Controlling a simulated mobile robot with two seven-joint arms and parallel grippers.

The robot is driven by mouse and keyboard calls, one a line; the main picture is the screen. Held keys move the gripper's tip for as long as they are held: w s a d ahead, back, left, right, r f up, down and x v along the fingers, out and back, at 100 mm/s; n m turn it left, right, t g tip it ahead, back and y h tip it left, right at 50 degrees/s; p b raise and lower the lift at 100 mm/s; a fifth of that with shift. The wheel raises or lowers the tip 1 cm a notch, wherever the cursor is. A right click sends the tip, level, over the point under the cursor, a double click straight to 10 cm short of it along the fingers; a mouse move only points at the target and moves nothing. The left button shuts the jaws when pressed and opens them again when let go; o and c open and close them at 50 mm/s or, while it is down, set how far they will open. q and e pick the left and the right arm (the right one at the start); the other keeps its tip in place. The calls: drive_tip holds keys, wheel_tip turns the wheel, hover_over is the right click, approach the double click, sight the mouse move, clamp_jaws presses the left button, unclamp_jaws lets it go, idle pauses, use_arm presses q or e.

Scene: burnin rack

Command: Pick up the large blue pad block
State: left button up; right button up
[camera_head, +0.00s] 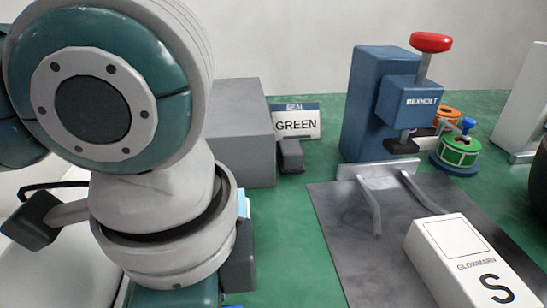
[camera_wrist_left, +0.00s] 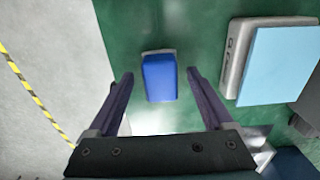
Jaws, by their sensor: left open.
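A deep blue block (camera_wrist_left: 160,79) with a grey edge at its far end lies on the green surface in the left wrist view. My left gripper (camera_wrist_left: 160,75) is open, with one finger to each side of this block in the picture and gaps between. The fingers do not touch it; their height above it is hard to judge. In the head view my left arm hides the deep blue block and most of the gripper. A larger light blue slab (camera_wrist_left: 279,65) lies on a pale grey box to the right in the wrist view. My right gripper is not in view.
A grey box (camera_head: 238,130) and a GREEN sign (camera_head: 296,123) stand at the back. A blue press (camera_head: 369,105) with a red knob stands right of them. A grey plate (camera_head: 350,240) and a white box marked S (camera_head: 440,237) lie at front right. Green surface shows between.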

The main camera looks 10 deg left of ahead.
use_arm(q)
drive_tip(key=shift+f, duration=0.15)
clamp_jaws()
idle(0.6)
